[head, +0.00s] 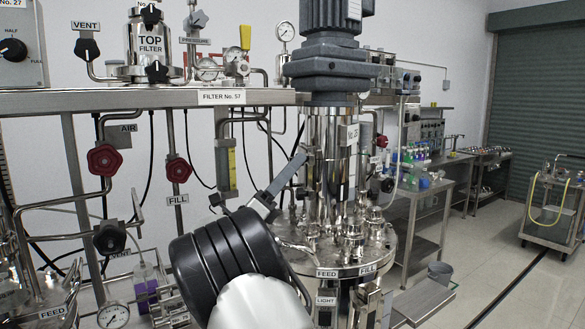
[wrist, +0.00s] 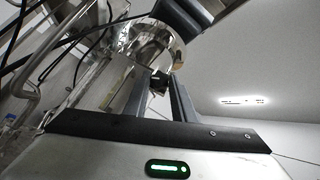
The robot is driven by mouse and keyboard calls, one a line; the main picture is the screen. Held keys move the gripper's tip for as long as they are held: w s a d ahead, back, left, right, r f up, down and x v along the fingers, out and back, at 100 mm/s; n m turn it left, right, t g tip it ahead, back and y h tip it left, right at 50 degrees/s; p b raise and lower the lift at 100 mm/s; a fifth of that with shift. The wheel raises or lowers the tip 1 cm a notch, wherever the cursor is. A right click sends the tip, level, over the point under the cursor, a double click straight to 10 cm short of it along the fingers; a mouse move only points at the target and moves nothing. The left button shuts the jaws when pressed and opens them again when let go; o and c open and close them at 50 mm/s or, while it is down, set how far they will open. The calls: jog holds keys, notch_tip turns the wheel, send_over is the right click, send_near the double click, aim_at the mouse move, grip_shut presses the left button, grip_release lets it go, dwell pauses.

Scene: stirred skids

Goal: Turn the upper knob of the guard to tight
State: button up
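The polished guard (head: 325,165) is an upright shiny cylinder below the grey motor in the head view, with a white number label. My gripper (head: 299,156) is raised at its left side, its grey fingers pointing up and right towards it. In the wrist view my gripper (wrist: 157,78) has its two fingers apart. A small dark knob-like part (wrist: 159,83) shows between them, near the fingertips. I cannot tell whether the fingers touch it, or if it is the upper knob. In the head view the knob is not clear behind the fingers.
The vessel lid (head: 345,262) below the guard carries several fittings. A pipe rack with red handwheels (head: 104,159) and a shelf labelled FILTER (head: 221,97) stand at the left. A steel bench (head: 425,190) is behind at the right. The floor (head: 485,265) at the right is largely open.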

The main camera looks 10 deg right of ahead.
jog(key=shift+c, duration=1.2)
jog(key=shift+m, duration=0.4)
jog(key=shift+w+f+m+g+h+p, duration=0.15)
jog(key=shift+m+g+h, duration=0.3)
jog(key=shift+m+g, duration=1.6)
jog(key=shift+w+r+m+g+h+p, duration=0.15)
jog(key=shift+m+g+h, duration=0.35)
jog(key=shift+m+g, duration=1.55)
jog(key=shift+w+f+m+g+h+p, duration=0.2)
jog(key=shift+m+g+h, duration=0.25)
jog(key=shift+m+g, duration=1.55)
jog(key=shift+r+m+g, duration=0.1)
jog(key=shift+m+g, duration=0.3)
jog(key=shift+m, duration=0.2)
jog(key=o, duration=1.1)
